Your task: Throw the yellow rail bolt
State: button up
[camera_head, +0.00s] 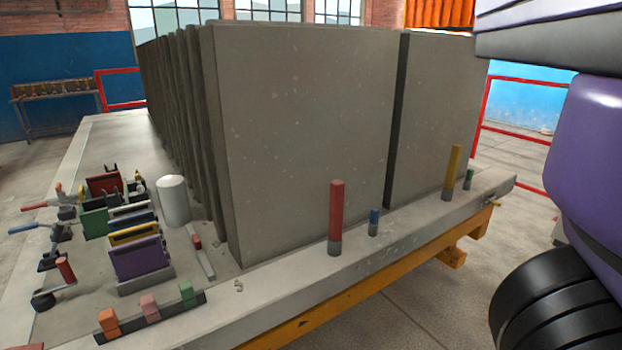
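A tall yellow upright bar (453,168) with a grey foot stands on the pale rail (330,272) near its right end, close to the grey panels. A small yellow pin-like piece (495,203) sticks out at the rail's right end. I cannot tell for certain which of the two is the rail bolt. My purple and black arm fills the right edge of the view. My gripper is not in view.
A tall red bar (336,213), a short blue one (374,222) and a short green one (468,179) share the rail. Large grey panels (300,135) stand behind it. Levers and coloured plates (138,258) crowd the left. Open floor (430,300) lies in front.

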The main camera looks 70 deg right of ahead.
aim_at(492, 201)
jog(key=k+z, duration=0.1)
jog(key=z, duration=0.9)
jog(key=k+l+z, duration=0.1)
jog(key=z, duration=0.35)
jog(key=k+l+z, duration=0.3)
jog(key=l+z, duration=0.25)
jog(key=l, duration=0.15)
jog(key=k+l+z, duration=0.15)
jog(key=l+z, duration=0.15)
jog(key=k+l, duration=0.1)
jog(key=l, duration=0.35)
jog(key=k+l, duration=0.1)
jog(key=l, duration=0.4)
jog(key=k+z, duration=0.05)
